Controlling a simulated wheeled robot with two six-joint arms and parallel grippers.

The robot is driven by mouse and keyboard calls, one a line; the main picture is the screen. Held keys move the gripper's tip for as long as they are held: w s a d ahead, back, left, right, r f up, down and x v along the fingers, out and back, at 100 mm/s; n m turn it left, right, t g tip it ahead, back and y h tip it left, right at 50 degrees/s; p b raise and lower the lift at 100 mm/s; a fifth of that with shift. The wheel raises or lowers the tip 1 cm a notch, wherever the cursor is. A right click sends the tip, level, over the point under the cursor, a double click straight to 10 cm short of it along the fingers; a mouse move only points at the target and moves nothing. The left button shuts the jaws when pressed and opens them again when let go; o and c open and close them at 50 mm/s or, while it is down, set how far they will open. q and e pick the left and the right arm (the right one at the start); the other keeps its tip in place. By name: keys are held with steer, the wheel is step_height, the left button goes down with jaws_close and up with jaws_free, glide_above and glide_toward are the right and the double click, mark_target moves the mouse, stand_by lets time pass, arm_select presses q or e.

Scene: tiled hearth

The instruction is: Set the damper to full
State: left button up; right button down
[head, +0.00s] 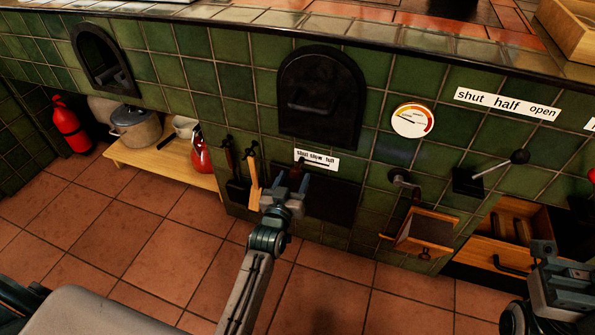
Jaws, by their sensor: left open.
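The damper label (317,159), a white strip reading "shut slow full", is on the green tiled front below the black oven door. A small dark reddish knob (295,172) shows just under the label's left end, by the word "shut". My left gripper (290,183) is open at this knob, its fingers pointing at the wall. I cannot tell whether they touch the knob; the gripper hides the parts below it. My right gripper (556,254) is at the lower right, in front of the drawer area, away from the damper; its jaws are unclear.
A round gauge (412,120), a crank and a small wooden box (427,232) are right of the damper. Hanging tools (253,177) are close on its left. The floor is clear.

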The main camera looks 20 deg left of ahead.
mark_target(295, 176)
arm_select(q)
steer(key=shift+w+b, duration=0.55)
steer(key=shift+w, duration=1.6)
steer(key=shift+c, duration=0.4)
steer(key=c, duration=1.1)
